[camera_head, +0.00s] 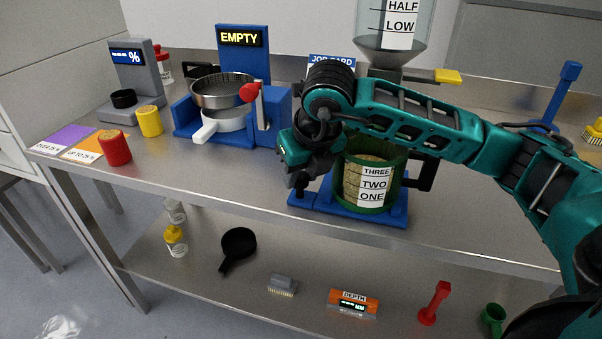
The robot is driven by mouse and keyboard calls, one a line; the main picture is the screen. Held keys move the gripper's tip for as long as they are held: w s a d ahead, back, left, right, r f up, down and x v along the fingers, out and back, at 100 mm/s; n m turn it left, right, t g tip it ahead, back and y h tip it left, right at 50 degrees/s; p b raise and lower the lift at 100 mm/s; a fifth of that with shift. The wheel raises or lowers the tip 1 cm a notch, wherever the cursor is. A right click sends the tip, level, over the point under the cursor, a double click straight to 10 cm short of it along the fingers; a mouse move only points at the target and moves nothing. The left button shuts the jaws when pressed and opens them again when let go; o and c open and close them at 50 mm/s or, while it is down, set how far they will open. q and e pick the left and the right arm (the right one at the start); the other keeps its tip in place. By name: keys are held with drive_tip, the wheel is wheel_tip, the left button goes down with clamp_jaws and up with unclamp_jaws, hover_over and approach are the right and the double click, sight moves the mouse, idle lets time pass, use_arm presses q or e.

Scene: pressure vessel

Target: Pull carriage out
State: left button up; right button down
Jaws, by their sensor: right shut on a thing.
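The carriage is a blue plate (350,212) at the front edge of the metal bench, right of centre. A green container (397,180) with a black side handle stands on it, labelled THREE, TWO, ONE and holding grainy tan material. My right gripper (298,178) reaches down at the carriage's left front corner and is shut on a small upright handle there. The fingers and wrist hide most of that handle. My right forearm crosses above the container and hides its back rim. My left gripper is not in view.
A clear hopper (407,25) marked HALF and LOW, with a yellow-tipped slide (447,76), stands behind. A blue sieve station (243,50) reads EMPTY to the left. Red (114,148) and yellow (149,122) jars stand farther left. Several tools lie on the lower shelf.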

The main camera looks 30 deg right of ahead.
drive_tip(key=shift+s+a, duration=0.15)
drive_tip(key=shift+a, duration=0.05)
drive_tip(key=c, duration=0.8)
unclamp_jaws()
drive_tip(key=shift+o, duration=0.2)
drive_tip(key=shift+s+r, duration=0.1)
drive_tip(key=shift+r, duration=0.25)
drive_tip(key=v, duration=1.2)
drive_tip(key=shift+p, duration=0.45)
drive_tip(key=shift+r, duration=0.1)
